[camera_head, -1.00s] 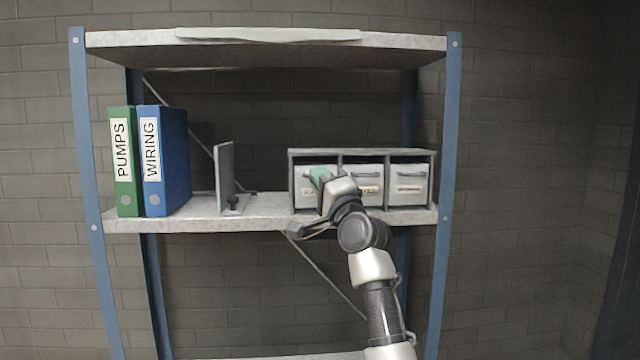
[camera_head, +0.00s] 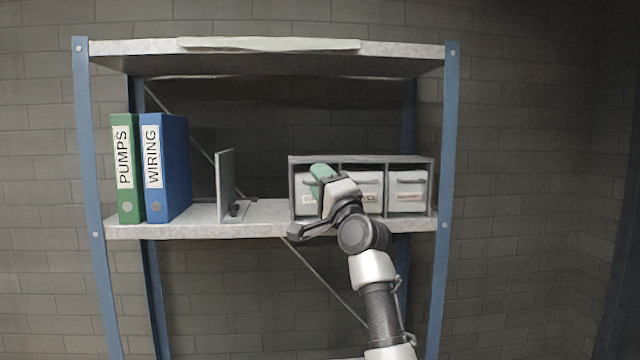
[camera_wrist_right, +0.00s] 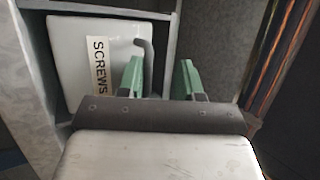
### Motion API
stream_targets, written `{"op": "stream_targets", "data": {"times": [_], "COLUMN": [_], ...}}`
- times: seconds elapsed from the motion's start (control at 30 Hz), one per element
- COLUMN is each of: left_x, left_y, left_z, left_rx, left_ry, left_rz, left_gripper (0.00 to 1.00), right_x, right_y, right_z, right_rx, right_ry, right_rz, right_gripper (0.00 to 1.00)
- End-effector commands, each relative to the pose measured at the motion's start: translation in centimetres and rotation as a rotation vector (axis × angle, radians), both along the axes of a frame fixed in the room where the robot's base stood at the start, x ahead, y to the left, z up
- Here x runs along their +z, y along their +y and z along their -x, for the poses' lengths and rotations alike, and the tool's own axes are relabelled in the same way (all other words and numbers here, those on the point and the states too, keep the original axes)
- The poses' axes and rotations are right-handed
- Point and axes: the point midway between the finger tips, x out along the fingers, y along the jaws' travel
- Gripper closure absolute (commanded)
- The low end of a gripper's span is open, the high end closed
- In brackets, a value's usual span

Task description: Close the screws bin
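The screws bin (camera_head: 304,192) is the left one in a grey three-slot rack on the middle shelf. In the right wrist view its pale front (camera_wrist_right: 75,50) carries a sideways "SCREWS" label and a dark handle (camera_wrist_right: 146,50). The front sits inside its slot there; I cannot tell whether it is fully flush. My right gripper (camera_head: 321,174) is at the bin's front and hides part of it. In the wrist view its green fingers (camera_wrist_right: 160,78) are apart with nothing between them, one close to the handle. Contact cannot be told. My left gripper is not in view.
The rack (camera_head: 362,159) also holds a middle bin (camera_head: 370,180) and a right bin (camera_head: 407,195). A grey bookend (camera_head: 225,186), a green binder (camera_head: 126,195) and a blue binder (camera_head: 172,170) stand to the left. The shelf (camera_head: 270,211) is bare between bookend and rack.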

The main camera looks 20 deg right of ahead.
Motion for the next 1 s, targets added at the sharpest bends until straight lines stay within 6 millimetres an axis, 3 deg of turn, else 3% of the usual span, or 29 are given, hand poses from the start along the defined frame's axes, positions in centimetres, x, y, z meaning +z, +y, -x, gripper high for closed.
{"op": "stream_targets", "data": {"times": [0.37, 0.8, 1.0], "left_x": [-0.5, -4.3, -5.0], "left_y": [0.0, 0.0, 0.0], "left_z": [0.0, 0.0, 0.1], "left_rx": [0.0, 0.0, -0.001], "left_ry": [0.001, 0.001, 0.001], "left_rz": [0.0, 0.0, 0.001], "left_gripper": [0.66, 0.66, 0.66], "right_x": [-0.6, -4.4, -5.1], "right_y": [-0.1, -1.1, -1.4], "right_z": [0.4, 7.3, 9.2], "right_rx": [0.0, -0.001, 0.0], "right_ry": [0.002, -0.002, -0.002], "right_rz": [-0.001, 0.002, 0.001], "right_gripper": [0.66, 0.66, 0.66]}}
